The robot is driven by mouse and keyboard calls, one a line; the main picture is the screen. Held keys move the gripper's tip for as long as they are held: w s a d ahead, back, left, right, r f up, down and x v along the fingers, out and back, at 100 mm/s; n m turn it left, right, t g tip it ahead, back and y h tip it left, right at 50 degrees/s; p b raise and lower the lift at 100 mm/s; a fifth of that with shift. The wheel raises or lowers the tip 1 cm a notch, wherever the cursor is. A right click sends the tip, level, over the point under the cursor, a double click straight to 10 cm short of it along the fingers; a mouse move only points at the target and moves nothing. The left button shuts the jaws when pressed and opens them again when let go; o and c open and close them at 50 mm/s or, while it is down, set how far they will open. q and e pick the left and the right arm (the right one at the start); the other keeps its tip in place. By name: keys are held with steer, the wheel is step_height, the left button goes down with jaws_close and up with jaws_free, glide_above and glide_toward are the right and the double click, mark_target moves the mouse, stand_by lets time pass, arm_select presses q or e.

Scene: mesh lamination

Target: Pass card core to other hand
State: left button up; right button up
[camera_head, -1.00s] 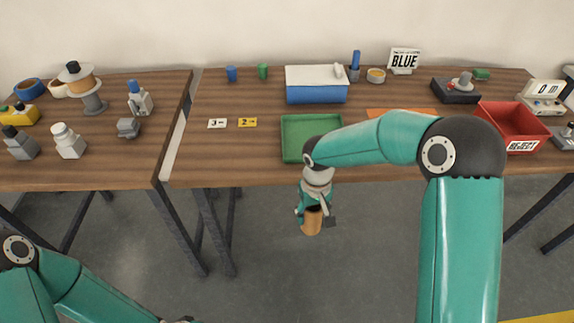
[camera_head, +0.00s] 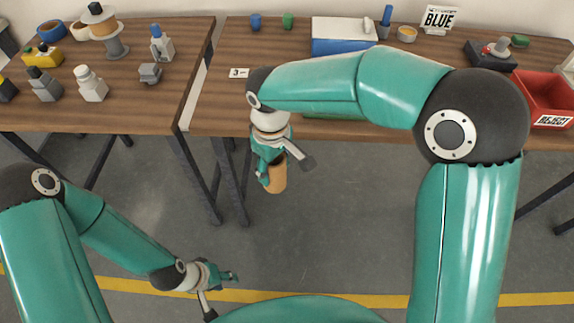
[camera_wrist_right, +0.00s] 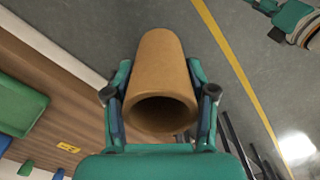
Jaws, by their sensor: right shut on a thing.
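The card core (camera_head: 276,178) is a brown hollow cardboard tube. My right gripper (camera_head: 268,172) is shut on it and holds it in the air in front of the tables' front edge. In the right wrist view the core (camera_wrist_right: 160,75) lies between the two fingers of my right gripper (camera_wrist_right: 162,105), with its open end toward the camera. My left gripper (camera_head: 232,277) is empty, low and to the left of the core, well apart from it. Its fingers are too small to tell whether they are open. Its tip area also shows at the wrist view's top right.
Two wooden tables (camera_head: 110,105) stand behind with a narrow gap between them. The green tray (camera_wrist_right: 20,105) is mostly hidden behind my right arm in the head view. A red reject bin (camera_head: 545,100) is at right. The floor space between the grippers is clear.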

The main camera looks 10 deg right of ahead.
steer(key=w+a+f+n, duration=0.3)
steer(key=f+n, duration=0.1)
arm_select(q)
steer(key=shift+o, duration=3.2)
steer(key=shift+w+n, duration=0.1)
steer(key=shift+n, duration=0.2)
steer(key=shift+o, duration=1.2)
steer(key=shift+w+d+r, duration=0.1)
steer(key=shift+w+d, duration=0.05)
steer(key=shift+w, duration=0.15)
steer(key=m+t+h, duration=0.4)
steer(key=m+h, duration=0.4)
steer(key=m, duration=0.8)
glide_toward(274, 171)
steer(key=d, duration=0.1)
steer(key=r+x, duration=0.1)
steer(key=x, duration=1.1)
steer(key=shift+w+d+r, duration=0.3)
steer(key=shift+w, duration=0.05)
arm_select(e)
steer(key=s+d+r+m, duration=0.5)
steer(key=d+r+m, duration=0.1)
steer(key=r, duration=0.3)
steer(key=shift+d+r+m, duration=0.15)
steer(key=shift+d+m, duration=0.25)
steer(key=shift+m, duration=0.5)
